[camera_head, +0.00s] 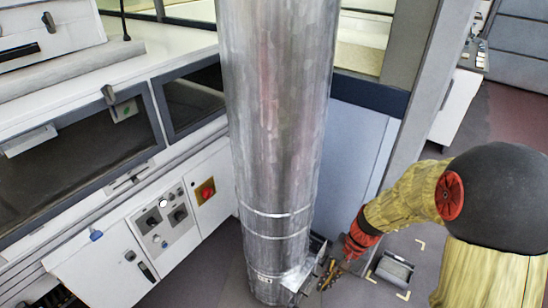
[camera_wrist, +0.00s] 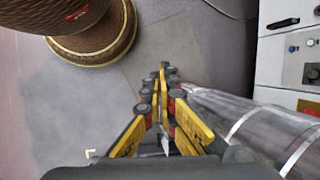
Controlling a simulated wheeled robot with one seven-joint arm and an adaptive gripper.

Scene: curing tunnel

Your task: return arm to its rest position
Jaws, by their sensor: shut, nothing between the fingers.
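My arm reaches in from the right of the head view in its yellow cover, with a black joint at the elbow, and bends down to the left. My gripper (camera_head: 328,274) is low, just right of the foot of a tall metal cylinder (camera_head: 275,120). In the wrist view my gripper (camera_wrist: 162,82) points out over grey floor, its yellow and black fingers together with nothing held. The cylinder (camera_wrist: 250,125) lies close to the right of the fingers there. I cannot tell whether they touch.
A white machine with a control panel (camera_head: 165,222) and dark windows stands left of the cylinder. A small grey tray (camera_head: 394,268) lies on the floor right of my gripper, within yellow corner marks. A grey post (camera_head: 420,80) stands behind. Open floor (camera_wrist: 85,110) shows left of the fingers.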

